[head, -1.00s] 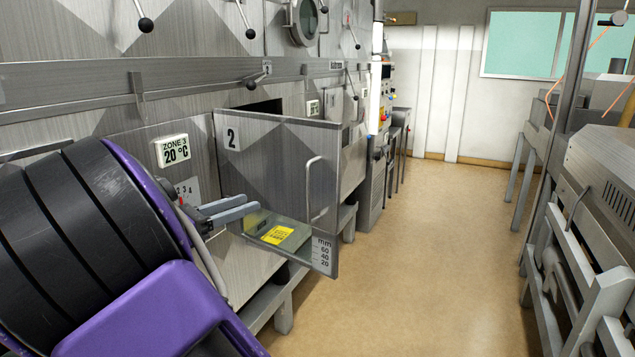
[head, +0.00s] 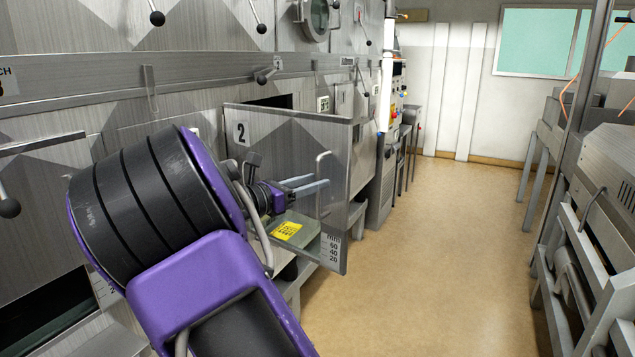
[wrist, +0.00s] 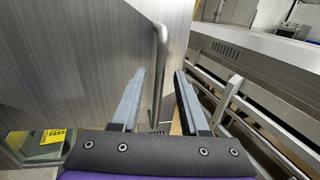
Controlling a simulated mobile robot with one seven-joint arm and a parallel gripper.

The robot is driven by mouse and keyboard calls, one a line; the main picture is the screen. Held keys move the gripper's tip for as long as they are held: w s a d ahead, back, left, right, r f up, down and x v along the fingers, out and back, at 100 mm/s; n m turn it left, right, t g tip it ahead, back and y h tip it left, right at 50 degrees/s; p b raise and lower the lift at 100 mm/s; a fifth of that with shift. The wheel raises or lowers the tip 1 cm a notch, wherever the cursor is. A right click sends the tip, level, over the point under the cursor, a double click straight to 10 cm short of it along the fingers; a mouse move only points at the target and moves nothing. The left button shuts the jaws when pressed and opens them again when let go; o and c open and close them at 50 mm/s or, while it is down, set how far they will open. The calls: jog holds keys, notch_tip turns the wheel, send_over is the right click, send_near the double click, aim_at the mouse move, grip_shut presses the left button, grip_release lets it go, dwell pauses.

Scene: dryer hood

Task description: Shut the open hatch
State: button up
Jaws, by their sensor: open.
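The open hatch (head: 275,130) is a grey metal door marked 2, swung out from the machine wall, with a vertical bar handle (head: 319,208) near its free edge. The dark opening (head: 272,102) shows behind its top edge. My gripper (head: 326,184) is open, its grey fingers reaching across the front of the door to the handle. In the wrist view, the handle (wrist: 160,65) stands upright between the two spread fingertips (wrist: 160,75). Whether either finger touches it cannot be told. The door (wrist: 90,60) fills the left of that view.
A clear panel with a yellow label (head: 287,231) sits at the door's lower part. The grey machine wall (head: 80,120) runs along the left. A metal frame and equipment (head: 600,190) stand on the right. The tan floor (head: 450,230) between them is clear.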

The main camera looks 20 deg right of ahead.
jog(key=shift+x, duration=0.95)
grip_shut()
dwell(0.8)
